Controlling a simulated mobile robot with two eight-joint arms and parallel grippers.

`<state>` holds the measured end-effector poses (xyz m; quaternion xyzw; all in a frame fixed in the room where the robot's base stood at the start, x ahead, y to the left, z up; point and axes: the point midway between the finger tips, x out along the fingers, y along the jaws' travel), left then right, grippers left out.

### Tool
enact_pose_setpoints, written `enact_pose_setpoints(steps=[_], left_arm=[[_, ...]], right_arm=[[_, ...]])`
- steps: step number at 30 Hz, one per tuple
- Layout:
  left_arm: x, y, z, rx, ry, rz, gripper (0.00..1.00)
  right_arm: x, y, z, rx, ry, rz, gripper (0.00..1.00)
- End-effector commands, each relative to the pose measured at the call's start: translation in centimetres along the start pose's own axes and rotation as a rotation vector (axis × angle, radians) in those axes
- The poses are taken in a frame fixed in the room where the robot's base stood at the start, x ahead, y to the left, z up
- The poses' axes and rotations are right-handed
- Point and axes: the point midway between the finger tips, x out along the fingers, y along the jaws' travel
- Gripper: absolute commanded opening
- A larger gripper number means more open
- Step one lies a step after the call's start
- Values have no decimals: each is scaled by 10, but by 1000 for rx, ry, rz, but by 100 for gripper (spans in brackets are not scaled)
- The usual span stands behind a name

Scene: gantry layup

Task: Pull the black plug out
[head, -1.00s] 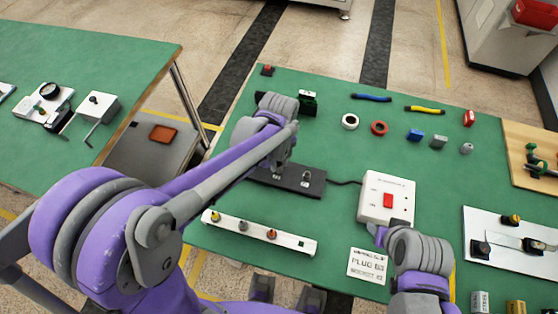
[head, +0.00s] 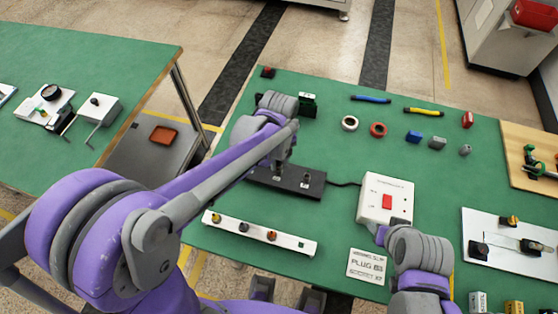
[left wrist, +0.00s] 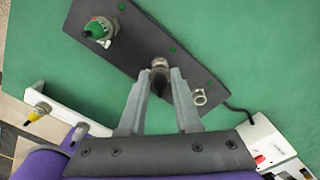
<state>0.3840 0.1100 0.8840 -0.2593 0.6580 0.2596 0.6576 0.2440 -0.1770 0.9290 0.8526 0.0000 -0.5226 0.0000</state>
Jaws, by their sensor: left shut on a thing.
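The dark socket strip (head: 262,180) lies on the green table. My left gripper (head: 279,170) is over it, pointing down. In the left wrist view my left gripper (left wrist: 160,80) has its two fingers on either side of a dark plug (left wrist: 158,86), shut on it. The plug lines up with a metal socket ring (left wrist: 159,63) on the strip; I cannot tell whether it is fully seated. A green-capped connector (left wrist: 95,29) and a bare metal socket (left wrist: 199,97) flank it. My right gripper (head: 378,232) is beside the white box, its fingers mostly hidden.
A white box with a red switch (head: 371,205) is joined by a black cable to the strip. A white rail (head: 289,242) with several coloured plugs lies in front. A printed card (head: 367,266) lies near the right arm.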

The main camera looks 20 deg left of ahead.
Motion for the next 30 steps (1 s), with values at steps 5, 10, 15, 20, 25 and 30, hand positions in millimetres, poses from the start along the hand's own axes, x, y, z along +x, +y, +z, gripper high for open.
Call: enact_pose_setpoints(steps=[5,10,15,20,25,30], left_arm=[[-5,0,0,0,0,0,0],[-10,0,0,0,0,-1,0],[-14,0,0,0,0,-1,0],[-15,0,0,0,0,-1,0],[-15,0,0,0,0,0,0],[-15,0,0,0,0,0,0]], right_arm=[[-3,0,-3,0,3,0,50],[-5,0,-5,0,4,0,50],[-8,0,-8,0,6,0,50],[-8,0,-8,0,7,0,50],[-8,0,-8,0,7,0,50],[-8,0,-8,0,7,0,50]])
